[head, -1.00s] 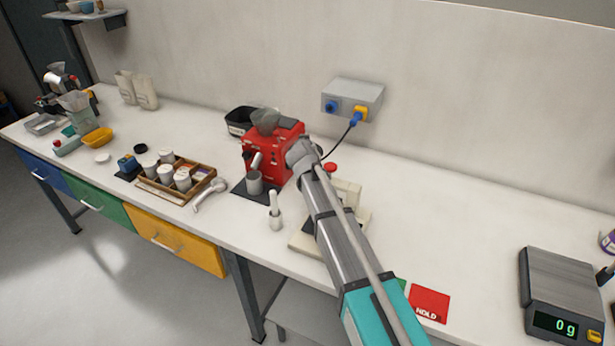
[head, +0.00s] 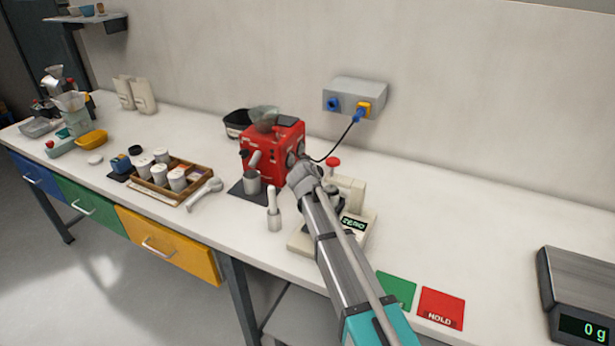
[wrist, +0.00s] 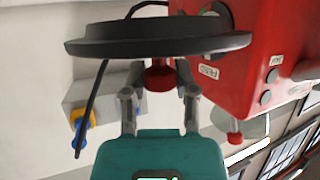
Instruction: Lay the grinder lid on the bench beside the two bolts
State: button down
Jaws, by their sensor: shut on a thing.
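My gripper (head: 303,176) is in front of the right side of the red grinder (head: 268,158). In the wrist view my gripper (wrist: 158,88) is shut on the red knob of a dark round lid (wrist: 158,38), seen nearly edge-on. The lid is held in front of the red grinder (wrist: 240,70), whose round opening shows partly behind the lid's rim. In the head view I cannot clearly make out the lid beside my gripper. I cannot identify the two bolts in either view.
A cream machine (head: 357,192) with a red knob stands just right of my gripper. A metal cup (head: 252,184) stands before the grinder. A blue plug and cable run to the wall socket box (head: 353,97).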

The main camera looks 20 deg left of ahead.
jog(key=shift+f+b, duration=1.45)
jog(key=shift+f, duration=0.35)
jog(key=shift+r+b+x, duration=0.1)
jog(key=shift+b+x, duration=0.15)
jog(key=shift+x, duration=0.8)
jog(key=shift+r+b+x, duration=0.15)
jog(key=shift+b+x, duration=0.1)
jog(key=shift+x, duration=0.75)
jog(key=shift+w, duration=0.1)
jog(key=shift+f+b, duration=0.6)
jog(key=shift+c, duration=2)
grip_release()
jog(key=shift+d, duration=0.1)
jog(key=shift+r, duration=0.1)
